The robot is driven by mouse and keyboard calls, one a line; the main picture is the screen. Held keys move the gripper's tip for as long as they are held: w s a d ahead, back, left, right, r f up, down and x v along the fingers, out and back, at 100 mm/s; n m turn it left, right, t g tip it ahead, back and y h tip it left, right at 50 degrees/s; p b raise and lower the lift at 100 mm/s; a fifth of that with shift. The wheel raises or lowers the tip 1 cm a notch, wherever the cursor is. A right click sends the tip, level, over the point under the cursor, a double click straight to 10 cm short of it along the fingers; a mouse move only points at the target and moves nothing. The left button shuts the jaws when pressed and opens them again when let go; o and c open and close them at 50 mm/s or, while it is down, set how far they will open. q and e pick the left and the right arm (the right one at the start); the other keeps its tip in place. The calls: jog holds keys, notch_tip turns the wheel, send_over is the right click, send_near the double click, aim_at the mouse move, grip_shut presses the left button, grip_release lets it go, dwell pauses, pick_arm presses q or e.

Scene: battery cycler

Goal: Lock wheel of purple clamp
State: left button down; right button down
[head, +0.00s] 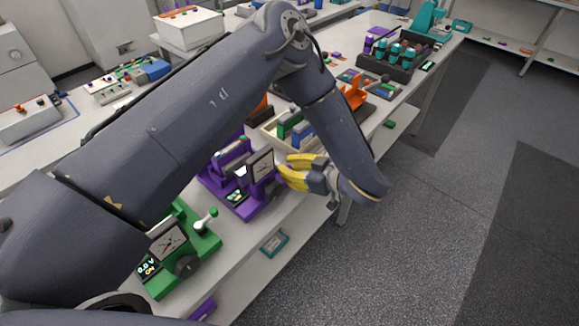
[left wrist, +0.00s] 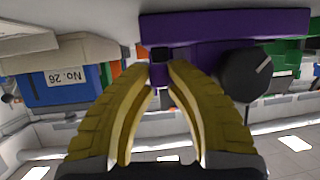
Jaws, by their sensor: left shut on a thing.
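The purple clamp (head: 240,205) stands on the bench in the head view, with a square dial plate (head: 261,166) on its front. It also fills the top of the left wrist view (left wrist: 215,28). Its black wheel (left wrist: 247,75), with a pale line across it, shows beside my fingers in the left wrist view. My left gripper (head: 285,170) reaches the clamp from the right with its yellow fingers. In the left wrist view its fingertips (left wrist: 163,70) are closed on a small purple part of the clamp, to the left of the wheel. My right gripper is out of view.
A green clamp (head: 180,250) with a white lever and black wheel stands nearer on the bench. A tray (head: 272,134) with blue and green blocks lies behind the purple clamp. An orange device (head: 355,93) is farther along. The aisle floor (head: 400,240) to the right is clear.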

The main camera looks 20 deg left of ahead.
pick_arm(q)
jog(key=c, duration=1.3)
grip_release()
jog(key=shift+s, duration=0.1)
jog(key=shift+f, duration=0.1)
